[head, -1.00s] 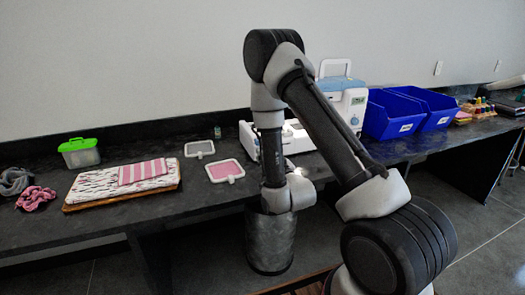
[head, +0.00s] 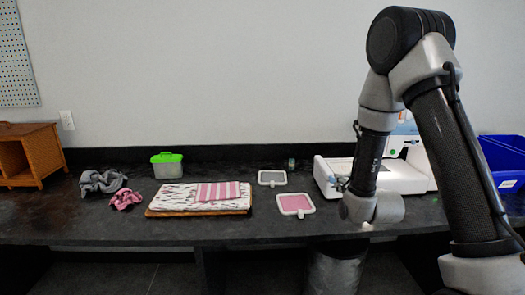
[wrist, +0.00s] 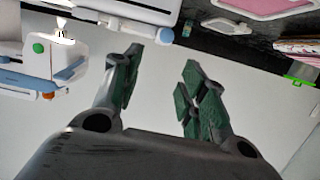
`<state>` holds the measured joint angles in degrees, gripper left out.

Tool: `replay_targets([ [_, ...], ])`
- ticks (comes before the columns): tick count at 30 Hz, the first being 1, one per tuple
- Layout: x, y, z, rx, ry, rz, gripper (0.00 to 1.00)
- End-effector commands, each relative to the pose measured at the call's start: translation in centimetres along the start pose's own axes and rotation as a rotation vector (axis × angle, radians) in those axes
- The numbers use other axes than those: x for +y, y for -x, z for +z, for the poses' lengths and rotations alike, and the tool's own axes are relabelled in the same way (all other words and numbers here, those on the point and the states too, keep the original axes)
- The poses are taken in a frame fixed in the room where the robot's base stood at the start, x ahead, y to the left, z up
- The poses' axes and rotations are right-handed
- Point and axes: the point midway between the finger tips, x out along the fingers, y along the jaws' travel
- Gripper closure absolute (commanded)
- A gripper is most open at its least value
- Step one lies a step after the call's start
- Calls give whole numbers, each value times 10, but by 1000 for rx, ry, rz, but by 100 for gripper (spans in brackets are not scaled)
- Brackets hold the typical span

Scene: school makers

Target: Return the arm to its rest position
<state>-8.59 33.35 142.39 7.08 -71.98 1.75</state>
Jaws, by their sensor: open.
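My arm stands at the right of the head view, its elbow high and its forearm hanging down over the front of the table (head: 330,228). In the wrist view my gripper (wrist: 163,62) is open, with two apart green-padded fingers and nothing between them. In the head view the gripper is mostly hidden behind my wrist. The wrist picture looks upside down, with table items along its top and pale wall behind the fingers.
A white sewing machine (head: 405,175) stands behind my forearm, blue bins (head: 502,160) to its right. Framed pads (head: 296,204), a board with folded fabric (head: 170,200), a green-lidded box (head: 167,166), scrunched cloths (head: 103,181) and a wooden cabinet (head: 30,153) extend leftward.

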Motion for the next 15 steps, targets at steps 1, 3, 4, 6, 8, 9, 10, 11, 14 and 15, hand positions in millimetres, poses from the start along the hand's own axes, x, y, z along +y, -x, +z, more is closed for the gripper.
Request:
replay_targets([
  [1, 2, 6, -20, -38, -8, 1, 58],
  [3, 5, 19, -35, -116, -15, 1, 58],
  [4, 6, 25, -41, -149, -17, 0, 58],
  [6, 9, 45, -55, -227, -19, -2, 58],
  [8, 12, 65, -65, -294, -20, -3, 58],
  [9, 14, 80, -71, -337, -20, -3, 58],
  [10, 15, 92, -75, -371, -19, -3, 58],
  [11, 17, 106, -80, -403, -18, -4, 58],
  [14, 22, 154, -89, -514, -12, -2, 58],
  [15, 24, 176, -92, -559, -10, 0, 58],
])
